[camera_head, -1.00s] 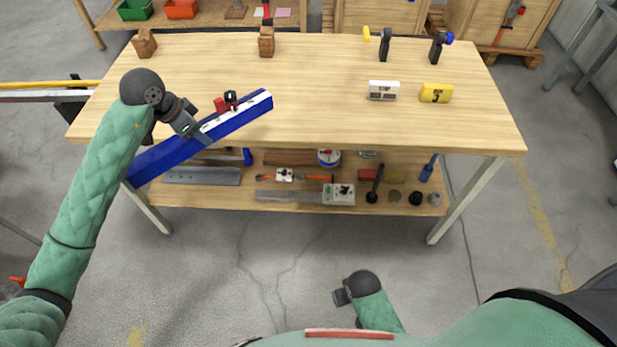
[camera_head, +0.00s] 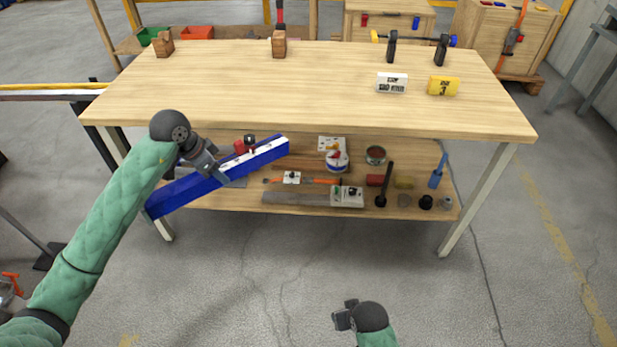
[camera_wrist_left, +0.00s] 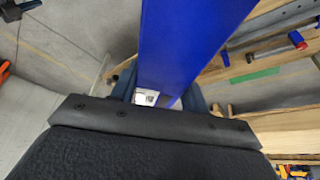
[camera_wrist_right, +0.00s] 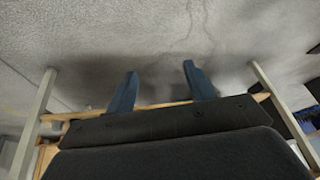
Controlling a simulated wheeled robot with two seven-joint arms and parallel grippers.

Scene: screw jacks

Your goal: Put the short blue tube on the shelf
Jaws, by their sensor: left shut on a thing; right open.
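The short blue tube (camera_head: 215,183) is a square blue bar with a white strip on its upper face. My left gripper (camera_head: 205,168) is shut on it near its middle and holds it slanted, right end higher, in front of the workbench's left part. The tube also fills the middle of the left wrist view (camera_wrist_left: 190,40), between the fingers. The shelf (camera_head: 300,212) is the wooden lower board under the bench top; the tube hides part of its left side. My right gripper (camera_head: 343,315) is low in front of the bench; its open, empty fingers show in the right wrist view (camera_wrist_right: 158,88).
The bench top (camera_head: 290,100) is mostly bare, with wooden blocks, clamps and two small signs near its far and right sides. The shelf holds tools, a grey bar (camera_head: 295,198), tins and jars. Bench legs (camera_head: 478,200) stand at the sides. Floor in front is clear.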

